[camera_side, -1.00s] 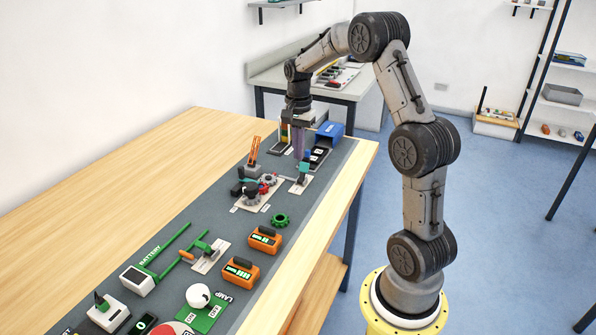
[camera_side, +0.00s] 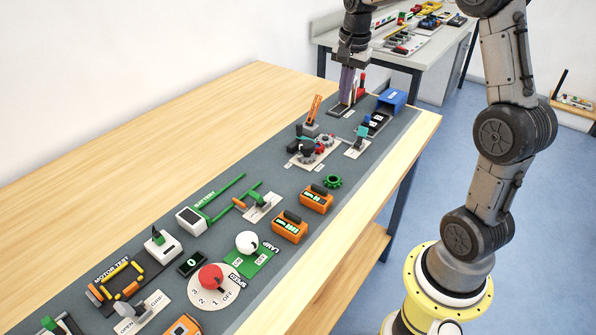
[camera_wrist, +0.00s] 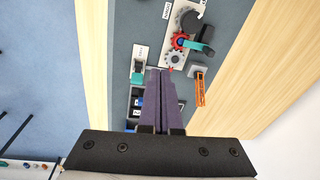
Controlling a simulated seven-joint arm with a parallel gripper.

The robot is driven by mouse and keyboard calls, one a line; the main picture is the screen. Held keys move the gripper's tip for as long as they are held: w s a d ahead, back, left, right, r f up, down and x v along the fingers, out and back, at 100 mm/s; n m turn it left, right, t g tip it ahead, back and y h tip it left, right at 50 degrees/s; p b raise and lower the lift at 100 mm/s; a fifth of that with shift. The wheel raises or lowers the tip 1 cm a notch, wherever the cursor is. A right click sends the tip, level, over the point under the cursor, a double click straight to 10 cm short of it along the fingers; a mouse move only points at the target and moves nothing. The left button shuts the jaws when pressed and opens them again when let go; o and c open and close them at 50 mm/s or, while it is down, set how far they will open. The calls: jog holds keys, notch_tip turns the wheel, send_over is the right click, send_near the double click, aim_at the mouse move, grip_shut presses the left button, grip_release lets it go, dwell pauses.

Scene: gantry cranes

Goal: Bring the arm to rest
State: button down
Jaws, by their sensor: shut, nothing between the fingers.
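My gripper (camera_side: 346,102) is at the far end of the mat in the side view, pointing down, with its two purple fingers together and nothing held. In the wrist view my gripper (camera_wrist: 160,72) shows its fingers closed side by side over the grey mat. The gap below the fingertips is hard to judge; I cannot tell that they touch anything. The fingers hide part of the mat and the things under them.
An orange upright piece (camera_side: 314,108), a gear board (camera_side: 312,152), a teal-topped switch (camera_side: 361,132) and a blue bin (camera_side: 391,100) stand near the gripper. Closer are orange meters (camera_side: 290,227), a lamp (camera_side: 246,242) and a red dial (camera_side: 211,277). The wooden tabletop at left is clear.

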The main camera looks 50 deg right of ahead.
jog(key=s+a+r+n+t, duration=0.2)
jog(key=s+a+r+n, duration=0.15)
jog(key=a, duration=0.35)
jog(key=s+a+r+n+t, duration=0.1)
jog(key=s+a+r+n, duration=0.1)
jog(key=s+a+r, duration=0.4)
jog(key=s+a+f+n+t, duration=0.1)
jog(key=s+a+f+n, duration=0.6)
jog(key=s+n, duration=0.4)
jog(key=shift+s+a+f+y, duration=0.2)
jog(key=shift+s+f+y, duration=0.1)
jog(key=shift+y, duration=0.1)
